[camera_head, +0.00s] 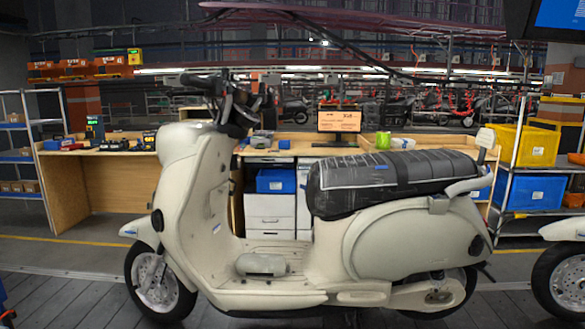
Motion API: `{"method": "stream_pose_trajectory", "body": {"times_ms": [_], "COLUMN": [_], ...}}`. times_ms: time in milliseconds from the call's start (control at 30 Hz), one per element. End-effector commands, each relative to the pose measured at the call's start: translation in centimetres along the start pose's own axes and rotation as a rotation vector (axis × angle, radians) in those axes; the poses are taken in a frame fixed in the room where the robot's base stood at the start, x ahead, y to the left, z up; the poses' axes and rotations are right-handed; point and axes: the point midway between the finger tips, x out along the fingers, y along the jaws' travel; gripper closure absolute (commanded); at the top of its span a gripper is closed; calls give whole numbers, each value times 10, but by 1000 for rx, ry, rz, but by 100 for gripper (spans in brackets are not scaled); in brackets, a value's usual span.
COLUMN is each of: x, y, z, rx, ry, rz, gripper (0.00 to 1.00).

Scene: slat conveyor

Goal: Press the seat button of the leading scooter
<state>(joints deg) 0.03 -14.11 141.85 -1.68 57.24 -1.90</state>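A cream scooter (208,210) stands side-on across the middle of the view, its front to the left. Its dark seat (394,180) looks wrapped in shiny film and seems closed on the body. A small grey block (438,204) sits on the rear side panel below the seat, and a dark oval (476,245) is at the tail. I cannot tell which part is the seat button. A second cream scooter (566,260) is cut off at the right edge, behind the first one. My gripper is not in view.
A wooden workbench (100,190) with a monitor (339,121) stands behind the scooter. A shelf at right holds a yellow crate (537,146) and a blue crate (535,192). Dark slatted floor (60,300) is clear at front left. A gap separates the two scooters.

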Motion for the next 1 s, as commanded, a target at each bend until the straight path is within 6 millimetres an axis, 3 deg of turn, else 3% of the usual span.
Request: {"method": "stream_pose_trajectory", "body": {"times_ms": [1000], "x": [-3], "y": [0], "z": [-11], "rx": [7], "ry": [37], "rz": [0], "gripper": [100]}}
